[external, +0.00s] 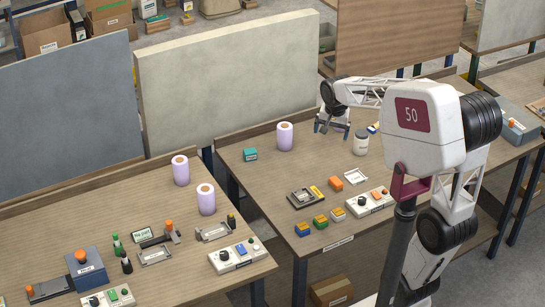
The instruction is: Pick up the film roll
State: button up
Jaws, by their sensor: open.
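A lilac film roll (285,138) with an orange core stands upright near the back of the right-hand table. Two similar rolls stand upright on the left-hand table, one farther back (181,172) and one nearer the front (206,201). My gripper (331,129) points down above the back of the right-hand table, to the right of the first roll and apart from it. It is open, with nothing visible between its fingers. My arm reaches in from the right.
A teal box (250,154) sits left of the right-hand table's roll, and a white jar (361,142) stands right of my gripper. Coloured blocks (320,221) and a control box (369,201) lie nearer the front. An upright grey panel (230,75) stands behind.

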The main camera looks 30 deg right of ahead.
jog(key=w+d+f+m, duration=0.1)
jog(key=w+f+m, duration=0.2)
jog(key=w, duration=0.7)
jog(key=w+f+m, duration=0.2)
jog(key=w+m, duration=0.2)
jog(key=w, duration=0.6)
jog(key=m+g, duration=0.2)
jog(key=m, duration=0.4)
send_over(285, 125)
notch_tip(285, 125, down, 12)
jog(key=shift+s+r, duration=0.1)
jog(key=shift+r, duration=0.05)
jog(key=shift+f, duration=1.35)
jog(key=shift+a+f, duration=0.15)
jog(key=shift+f, duration=2.45)
jog(key=shift+c, duration=0.3)
